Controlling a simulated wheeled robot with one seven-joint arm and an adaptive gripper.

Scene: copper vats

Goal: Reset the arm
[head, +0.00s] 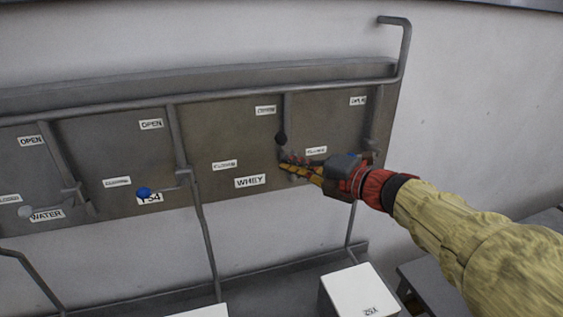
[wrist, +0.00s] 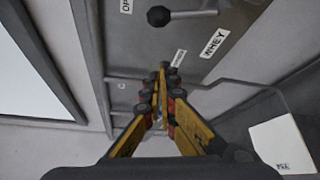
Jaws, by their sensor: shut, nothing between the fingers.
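My gripper (head: 288,164) is at the end of my arm, which reaches in from the lower right in a yellowish sleeve. Its yellow fingers are shut with nothing between them. The fingertips are in front of the grey valve panel (head: 225,140), just below the black-knobbed handle (head: 281,138) and right of the WHEY label (head: 250,182). In the wrist view the shut fingers (wrist: 160,85) point up the picture, with the black knob (wrist: 159,16) ahead of them and apart from them. I cannot tell whether the fingertips touch the panel or pipe.
A blue-knobbed handle (head: 144,193) and a pale-knobbed handle (head: 26,211) are farther left. A long pipe (head: 220,96) runs along the panel's top. A white box (head: 358,288) stands below my gripper. The wall at the right (head: 480,110) is bare.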

